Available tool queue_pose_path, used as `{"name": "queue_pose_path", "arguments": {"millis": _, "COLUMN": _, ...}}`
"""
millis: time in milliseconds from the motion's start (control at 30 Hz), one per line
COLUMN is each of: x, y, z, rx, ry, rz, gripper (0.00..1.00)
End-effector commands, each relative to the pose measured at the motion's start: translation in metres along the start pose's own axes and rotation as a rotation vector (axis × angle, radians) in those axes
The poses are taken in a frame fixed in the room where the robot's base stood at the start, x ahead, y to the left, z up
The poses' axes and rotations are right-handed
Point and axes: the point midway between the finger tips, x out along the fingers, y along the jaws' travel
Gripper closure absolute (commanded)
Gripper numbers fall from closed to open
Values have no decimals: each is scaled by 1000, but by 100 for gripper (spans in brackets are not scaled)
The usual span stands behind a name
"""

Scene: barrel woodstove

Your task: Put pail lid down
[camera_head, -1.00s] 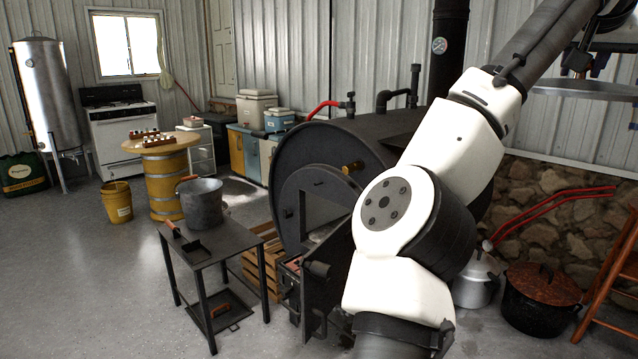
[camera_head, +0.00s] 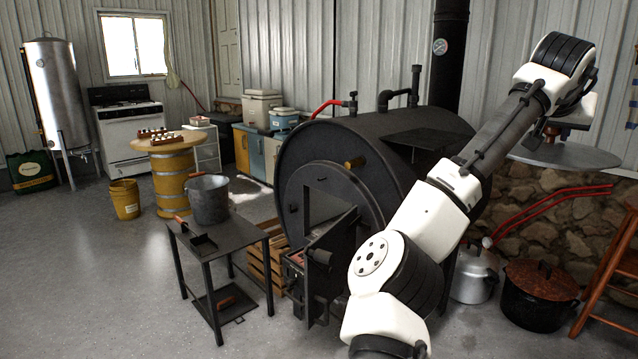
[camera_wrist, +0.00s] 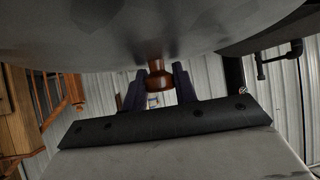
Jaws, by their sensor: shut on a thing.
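The pail lid (camera_head: 568,157) is a flat grey metal disc, held roughly level at the right of the head view in front of the stone wall. My gripper (camera_head: 551,133) is above it, shut on its brown knob. In the wrist view the lid (camera_wrist: 100,35) fills the top, and the knob (camera_wrist: 158,80) sits between the dark fingers of my gripper (camera_wrist: 157,88). The grey metal pail (camera_head: 208,203) stands open on the small dark table (camera_head: 240,236), far to the left of the lid.
The black barrel stove (camera_head: 330,150) with its door (camera_head: 325,265) open stands between the table and the lid. A wooden ladder (camera_head: 612,270) stands at right.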

Motion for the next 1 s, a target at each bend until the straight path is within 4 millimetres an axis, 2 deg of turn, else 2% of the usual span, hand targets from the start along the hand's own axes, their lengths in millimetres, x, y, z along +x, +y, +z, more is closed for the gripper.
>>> {"name": "queue_pose_path", "arguments": {"millis": 33, "x": 22, "y": -8, "z": 15, "rx": 0, "ry": -7, "rz": 10, "gripper": 100}}
{"name": "queue_pose_path", "arguments": {"millis": 200, "x": 78, "y": -30, "z": 57, "rx": 9, "ry": -6, "rz": 24, "gripper": 100}}
{"name": "queue_pose_path", "arguments": {"millis": 500, "x": 159, "y": -77, "z": 146, "rx": -4, "ry": -4, "rz": 5, "gripper": 100}}
{"name": "queue_pose_path", "arguments": {"millis": 800, "x": 210, "y": -130, "z": 249, "rx": -54, "ry": -4, "rz": -70, "gripper": 100}}
{"name": "queue_pose_path", "arguments": {"millis": 1000, "x": 230, "y": -165, "z": 322, "rx": -102, "ry": -3, "rz": -139, "gripper": 100}}
